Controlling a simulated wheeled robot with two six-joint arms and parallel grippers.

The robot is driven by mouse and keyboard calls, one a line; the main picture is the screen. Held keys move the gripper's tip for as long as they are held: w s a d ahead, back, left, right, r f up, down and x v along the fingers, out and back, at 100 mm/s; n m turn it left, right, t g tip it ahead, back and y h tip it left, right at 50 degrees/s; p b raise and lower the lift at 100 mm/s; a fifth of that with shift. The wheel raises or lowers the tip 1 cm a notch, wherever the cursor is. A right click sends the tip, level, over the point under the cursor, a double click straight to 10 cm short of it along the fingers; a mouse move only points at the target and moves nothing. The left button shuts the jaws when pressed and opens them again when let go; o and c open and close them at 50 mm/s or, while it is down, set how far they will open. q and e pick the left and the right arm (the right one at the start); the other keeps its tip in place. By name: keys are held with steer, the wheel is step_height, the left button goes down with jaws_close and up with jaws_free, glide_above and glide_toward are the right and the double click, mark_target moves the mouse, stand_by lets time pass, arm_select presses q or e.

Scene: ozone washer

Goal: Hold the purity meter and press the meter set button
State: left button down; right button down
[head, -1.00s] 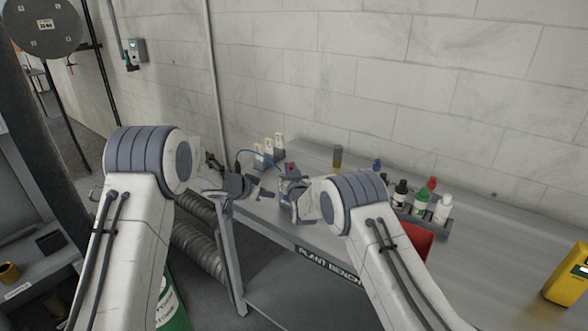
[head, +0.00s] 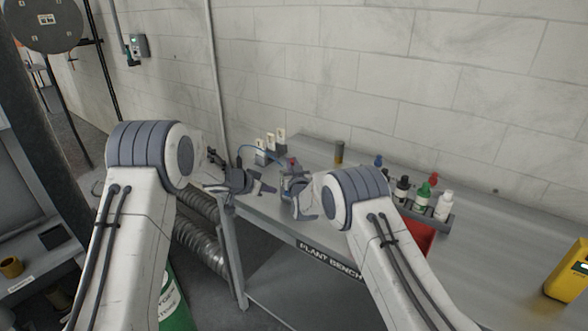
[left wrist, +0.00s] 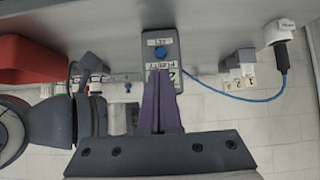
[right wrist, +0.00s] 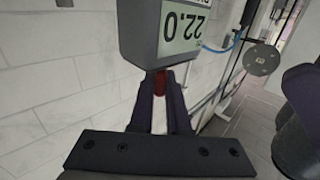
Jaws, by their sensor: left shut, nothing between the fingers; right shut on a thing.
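The purity meter (left wrist: 148,62) is a grey box with a blue round button (left wrist: 161,50) under a SET label; my left fingers hide part of its face in the left wrist view. In the right wrist view the meter (right wrist: 140,35) shows an upside-down display reading 22.0. My right gripper (right wrist: 160,85) is shut at the meter's end, with a red part between its fingers. It shows beside the meter in the head view (head: 290,188). My left gripper (head: 272,188) is shut and empty, with its tips (left wrist: 160,75) in front of the meter's face; contact cannot be told.
The plant bench (head: 480,235) carries a rack of bottles (head: 424,195), a red bin (head: 422,238) and a yellow device (head: 568,272). The brick wall stands behind.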

mark_target(288, 193)
arm_select(q)
steer(key=d+f+n+t, duration=0.1)
steer(key=n, duration=0.2)
steer(key=s+d+f+n+t, duration=0.1)
steer(key=d+n, duration=0.1)
steer(key=n, duration=0.2)
steer(key=s+d+f+n+t, duration=0.1)
steer(key=d+n, duration=0.1)
steer(key=n, duration=0.2)
steer(key=shift+f+h, duration=0.1)
steer(key=shift+h, duration=0.3)
steer(key=s+a+f+n+t+y, duration=0.2)
steer(key=a+f+n+y, duration=0.2)
steer(key=n, duration=0.6)
steer(key=a+y, duration=0.2)
steer(key=shift+a+n, duration=0.4)
steer(key=shift+w+d, duration=0.85)
steer(key=shift+w, duration=0.35)
steer(key=shift+w+d, duration=0.8)
steer(key=shift+w, duration=0.35)
steer(key=shift+w+d, duration=0.85)
steer(key=shift+w, duration=0.35)
steer(key=shift+w+d, duration=0.1)
steer(key=shift+w, duration=0.05)
steer(key=shift+w+d, duration=0.15)
steer(key=shift+w, duration=0.05)
